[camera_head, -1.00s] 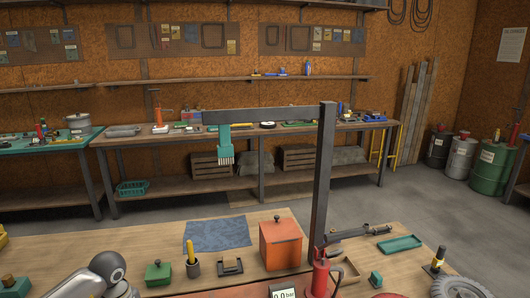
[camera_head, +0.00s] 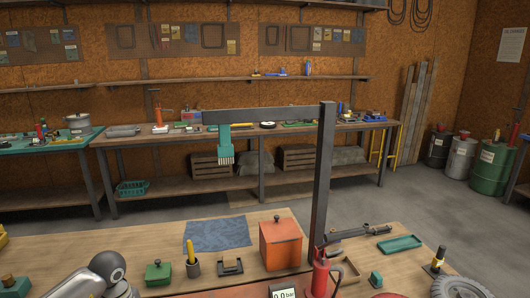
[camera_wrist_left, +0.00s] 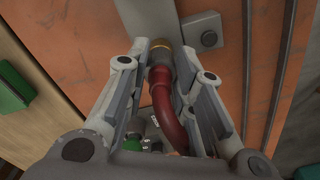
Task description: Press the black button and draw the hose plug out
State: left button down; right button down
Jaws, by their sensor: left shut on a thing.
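In the left wrist view, my left gripper (camera_wrist_left: 164,50) is shut on the hose plug (camera_wrist_left: 161,72), a dark sleeve with a yellow ring at its far end. A dark red hose (camera_wrist_left: 172,118) bends from the plug back between the fingers. The plug's far end meets a grey part on an orange surface; I cannot tell how deep it sits. In the head view only my left arm shows at the bottom left. My right gripper is not in view.
In the head view, the wooden bench (camera_head: 130,240) holds an orange box (camera_head: 281,243), a green box (camera_head: 158,273), a pen cup (camera_head: 193,267) and a blue cloth (camera_head: 217,234). A dark post (camera_head: 323,180) rises at right. A display (camera_head: 284,292) at the bottom edge reads 0.0 bar.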

pick_arm(q)
jog(key=shift+r, duration=0.6)
dwell(0.7)
jog(key=shift+r+p, duration=1.15)
jog(key=shift+r, duration=0.75)
